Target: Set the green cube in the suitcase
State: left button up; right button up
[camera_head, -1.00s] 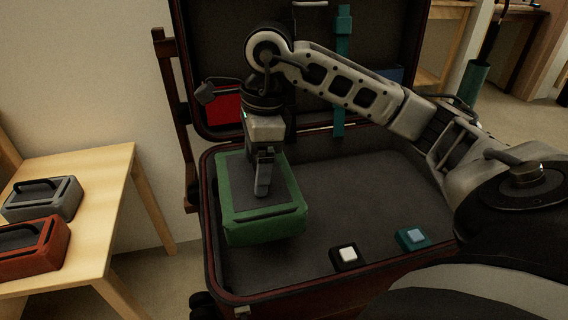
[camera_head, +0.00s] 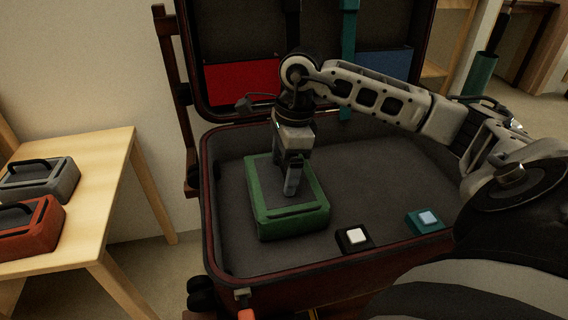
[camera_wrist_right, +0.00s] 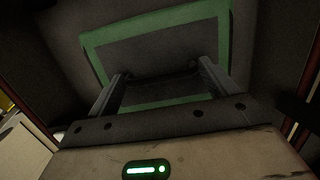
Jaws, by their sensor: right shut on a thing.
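The green cube (camera_head: 292,222) is a flat green box with a dark top panel. It is inside the open suitcase (camera_head: 213,250), in the left part of its dark base. I cannot tell for certain whether it touches the floor of the suitcase. My right gripper (camera_head: 290,190) comes down from above and is shut on the cube at its top. In the right wrist view, the fingers (camera_wrist_right: 160,85) reach to the dark top of the green cube (camera_wrist_right: 158,35). The part they grip is mostly hidden. My left gripper is not in view.
Red (camera_head: 242,84) and blue (camera_head: 385,63) panels are in the raised lid. A wooden table (camera_head: 100,190) at left holds a grey box (camera_head: 38,180) and a red-orange box (camera_head: 30,228).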

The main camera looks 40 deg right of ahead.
jog(key=o, duration=1.8)
jog(key=shift+f, duration=0.1)
jog(key=shift+c, duration=0.2)
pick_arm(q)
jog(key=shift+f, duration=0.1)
pick_arm(e)
jog(key=shift+r, duration=0.4)
jog(key=r, duration=0.1)
jog(key=r+p, duration=0.1)
jog(key=r, duration=0.1)
jog(key=r+p, duration=0.1)
jog(key=shift+s+d+r, duration=0.2)
jog(key=shift+d+r, duration=0.15)
jog(key=shift+r, duration=0.05)
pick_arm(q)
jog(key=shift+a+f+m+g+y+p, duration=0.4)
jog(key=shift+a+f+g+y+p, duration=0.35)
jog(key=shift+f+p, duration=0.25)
pick_arm(e)
notch_tip(320, 180, up, 7)
jog(key=shift+s+d+f, duration=0.2)
jog(key=shift+s+d, duration=0.1)
jog(key=shift+d, duration=0.15)
